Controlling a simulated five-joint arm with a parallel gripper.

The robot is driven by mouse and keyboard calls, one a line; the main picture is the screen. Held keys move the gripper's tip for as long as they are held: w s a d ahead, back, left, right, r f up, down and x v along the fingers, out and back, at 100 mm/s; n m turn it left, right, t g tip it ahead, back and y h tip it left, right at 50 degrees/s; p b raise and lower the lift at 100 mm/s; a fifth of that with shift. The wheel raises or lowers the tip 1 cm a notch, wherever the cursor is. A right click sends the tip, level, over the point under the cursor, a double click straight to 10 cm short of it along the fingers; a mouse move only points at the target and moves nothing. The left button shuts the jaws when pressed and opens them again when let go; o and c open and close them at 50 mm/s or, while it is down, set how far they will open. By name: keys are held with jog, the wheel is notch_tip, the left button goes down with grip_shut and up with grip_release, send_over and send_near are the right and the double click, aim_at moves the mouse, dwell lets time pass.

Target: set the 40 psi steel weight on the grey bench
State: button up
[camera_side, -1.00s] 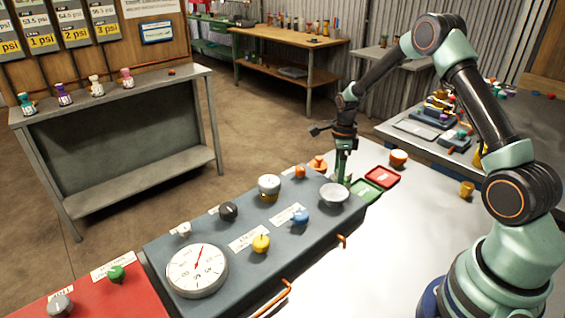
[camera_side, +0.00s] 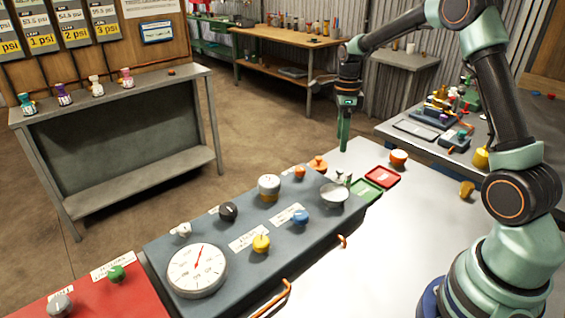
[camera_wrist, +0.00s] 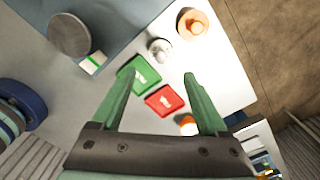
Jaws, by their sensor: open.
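A small silvery piece, seemingly the steel weight (camera_side: 341,177), stands on the pale worktop (camera_side: 385,215) just behind the shallow steel pan (camera_side: 334,195). It also shows in the wrist view (camera_wrist: 160,50), beyond the green tray; no 40 psi marking is readable. My gripper (camera_side: 343,146) hangs above it, apart from it, fingers pointing down. The wrist view shows my gripper (camera_wrist: 152,85) open, with nothing between its fingers. A grey table (camera_side: 110,80) with a lower shelf stands at the left; I cannot tell whether this or the worktop is the grey bench.
A blue-grey console (camera_side: 215,240) with a dial gauge (camera_side: 197,270) and several knobs lies along the worktop. A green tray (camera_side: 366,189), red tray (camera_side: 382,177) and orange cup (camera_side: 398,158) sit near the gripper. Small coloured pieces line the left table. The worktop's front is largely clear.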

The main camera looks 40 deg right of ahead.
jog(key=s+a+r+n+t, duration=0.3)
jog(key=s+a+r+n, duration=0.3)
jog(key=n, duration=0.7)
jog(key=s+a+r+n+t, duration=0.2)
jog(key=s+a+r+n, duration=0.4)
jog(key=s+a+n, duration=0.4)
jog(key=n, duration=0.4)
jog(key=shift+t, duration=0.4)
